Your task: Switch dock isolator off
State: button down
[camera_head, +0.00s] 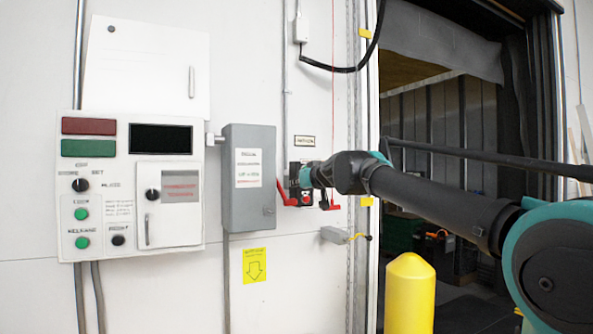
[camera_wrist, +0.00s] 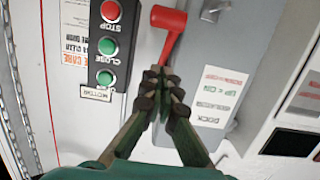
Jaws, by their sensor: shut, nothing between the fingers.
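The dock isolator is a grey box (camera_head: 249,205) with a white label reading "UP = ON" and a red lever (camera_head: 283,190) on its right side. The lever slants down, its thick end low. In the wrist view, which is upside down, the red lever (camera_wrist: 169,30) has its knob toward the picture top, which is downward. My gripper (camera_wrist: 161,76) is shut and empty, its tips close to the lever's narrow upper end; contact cannot be told. In the head view my gripper (camera_head: 299,183) is just right of the box, partly hidden by my wrist.
A push-button station (camera_wrist: 108,46) with red and green buttons is beside the lever. A control panel (camera_head: 132,185) is left of the box. A yellow bollard (camera_head: 409,293) stands before the open doorway.

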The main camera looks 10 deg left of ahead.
aim_at(291, 203)
jog(key=shift+w+a+f, duration=0.15)
jog(key=shift+w+f, duration=0.05)
jog(key=shift+f, duration=0.95)
jog(key=shift+w+a+f, duration=0.2)
jog(key=shift+w+f, duration=0.05)
jog(key=shift+f, duration=0.85)
jog(key=shift+w+a+f, duration=0.15)
jog(key=shift+w+f, duration=0.05)
jog(key=shift+f, duration=0.95)
